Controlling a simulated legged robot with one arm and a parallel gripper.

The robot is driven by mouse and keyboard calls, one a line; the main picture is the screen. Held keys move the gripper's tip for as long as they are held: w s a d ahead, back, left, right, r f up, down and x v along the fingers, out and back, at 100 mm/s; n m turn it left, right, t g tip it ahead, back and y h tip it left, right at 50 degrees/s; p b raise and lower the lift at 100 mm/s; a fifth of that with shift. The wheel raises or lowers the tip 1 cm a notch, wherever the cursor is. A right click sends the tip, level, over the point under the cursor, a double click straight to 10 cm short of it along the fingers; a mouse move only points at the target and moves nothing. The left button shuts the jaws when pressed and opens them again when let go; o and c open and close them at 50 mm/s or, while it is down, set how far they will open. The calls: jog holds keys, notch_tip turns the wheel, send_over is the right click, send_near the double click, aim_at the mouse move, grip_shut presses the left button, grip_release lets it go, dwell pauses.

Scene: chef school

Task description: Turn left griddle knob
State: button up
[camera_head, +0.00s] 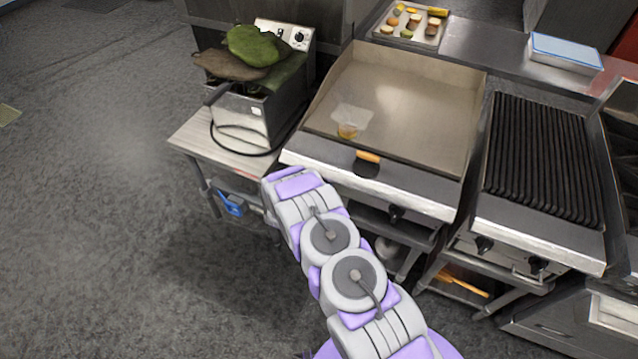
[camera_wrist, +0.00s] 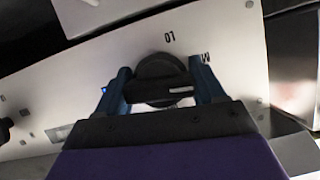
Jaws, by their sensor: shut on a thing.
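The griddle (camera_head: 405,105) stands in the middle of the head view, with a flat plate and a light front edge. Its left knob is hidden there behind my arm; another black knob (camera_head: 397,213) shows on its front, further right. In the wrist view a round black knob (camera_wrist: 160,68) sits on the pale front panel (camera_wrist: 225,45), with small dark marks beside it. My gripper (camera_wrist: 160,90) has its two blue fingers on either side of this knob and is shut on it. My gripper's fingers are not visible in the head view.
A spatula (camera_head: 367,163) and a clear container (camera_head: 350,118) lie on the griddle. A fryer (camera_head: 245,115) with green items stands on a side table at left. A ribbed grill (camera_head: 540,155) stands at right. A food tray (camera_head: 410,25) is behind. Open floor lies at left.

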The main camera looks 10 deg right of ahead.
jog(key=shift+r+m+t+y+p, duration=0.1)
jog(key=shift+m+t+y+p, duration=0.4)
jog(key=shift+m, duration=0.4)
jog(key=shift+m+t+y+p, duration=0.5)
jog(key=shift+m+p, duration=0.2)
jog(key=shift+m, duration=0.3)
jog(key=m+t+y+p, duration=0.1)
jog(key=m+t+p, duration=0.1)
jog(key=m+p, duration=0.1)
jog(key=shift+s+m+p, duration=0.1)
jog(key=shift+m+p, duration=0.3)
jog(key=shift+m, duration=0.1)
jog(key=shift+f+m+t+p, duration=0.25)
jog(key=shift+m+t+p, duration=0.25)
jog(key=shift+m, duration=0.5)
jog(key=shift+f+m+t+b, duration=0.1)
jog(key=shift+m+t+b, duration=0.45)
jog(key=shift+m, duration=0.75)
jog(key=o, duration=0.7)
jog(key=shift+o, duration=1.3)
